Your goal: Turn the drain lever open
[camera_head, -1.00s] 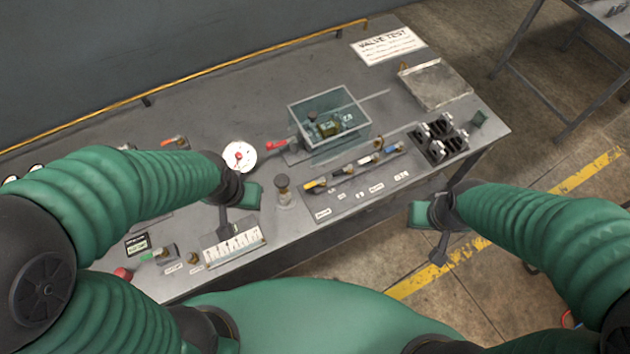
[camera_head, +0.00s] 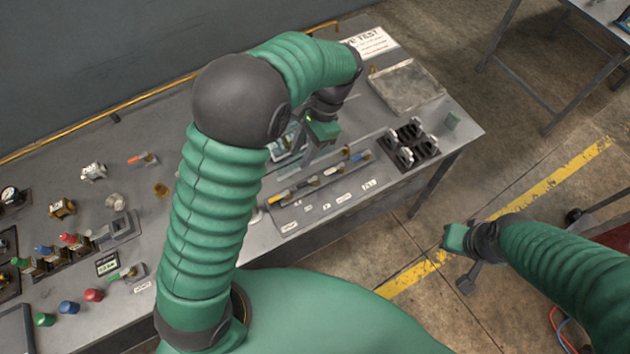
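My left arm reaches across the bench. Its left gripper (camera_head: 312,146) is over the clear tank (camera_head: 283,150), with its fingers apart. The tank is mostly hidden behind my arm and gripper; only a pale piece of its edge shows. The red-handled lever beside the tank is hidden behind my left arm, so I cannot tell whether the gripper touches it. A smaller orange-handled lever (camera_head: 143,160) lies farther left on the bench. My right gripper (camera_head: 460,262) is open and empty, out over the floor right of the bench.
A black rack (camera_head: 410,143) and a grey tray (camera_head: 406,86) are at the right end. Several valves and coloured knobs (camera_head: 93,295) crowd the left. A yellow rail (camera_head: 75,128) runs along the back.

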